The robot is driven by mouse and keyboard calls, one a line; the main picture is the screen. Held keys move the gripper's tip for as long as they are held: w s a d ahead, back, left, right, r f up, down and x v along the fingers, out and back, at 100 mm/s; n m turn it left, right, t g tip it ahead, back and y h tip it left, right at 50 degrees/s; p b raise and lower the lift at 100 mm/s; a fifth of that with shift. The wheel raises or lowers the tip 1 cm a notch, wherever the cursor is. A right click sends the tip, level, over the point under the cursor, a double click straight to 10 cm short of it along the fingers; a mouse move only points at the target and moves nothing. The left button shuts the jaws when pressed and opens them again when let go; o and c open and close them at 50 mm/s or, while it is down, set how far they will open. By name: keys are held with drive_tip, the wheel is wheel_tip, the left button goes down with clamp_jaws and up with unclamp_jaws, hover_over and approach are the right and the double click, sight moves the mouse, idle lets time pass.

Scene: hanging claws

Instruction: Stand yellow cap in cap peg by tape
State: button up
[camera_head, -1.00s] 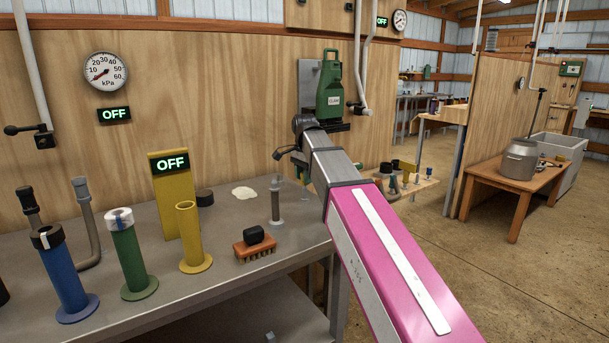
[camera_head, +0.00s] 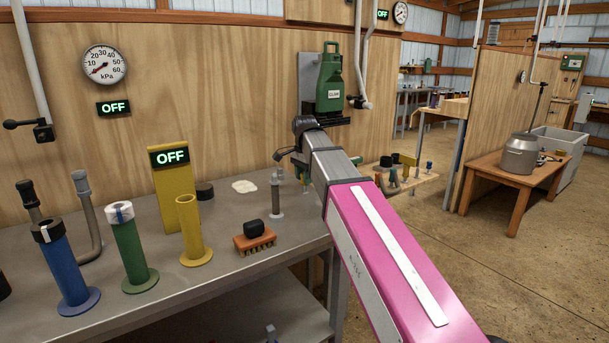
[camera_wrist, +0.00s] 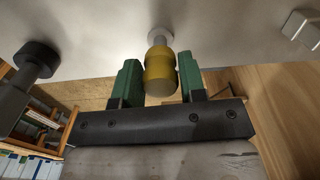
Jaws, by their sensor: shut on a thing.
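In the wrist view the yellow cap (camera_wrist: 160,74) is between the two green fingers of my gripper (camera_wrist: 160,84), which is shut on it. A grey stem (camera_wrist: 159,39) shows beyond the cap, ending at a pale round disc. Whether the stem is part of the cap or a peg behind it, I cannot tell. In the head view my pink and grey arm hides most of the gripper and the cap. A white roll with a blue mark (camera_head: 120,212), like tape, sits on a green post (camera_head: 132,255). A dark roll with a white mark (camera_head: 48,231) tops a blue post (camera_head: 66,270).
On the grey bench (camera_head: 225,215) stand an open yellow tube (camera_head: 191,228), an orange brush (camera_head: 254,242) with a black block, a dark round piece (camera_head: 204,191) and a slim grey peg (camera_head: 277,198). A green claw unit (camera_head: 329,85) hangs behind my arm. A wooden table stands right.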

drive_tip(key=shift+f, duration=0.25)
drive_tip(key=o, duration=1)
drive_tip(key=shift+r, duration=0.1)
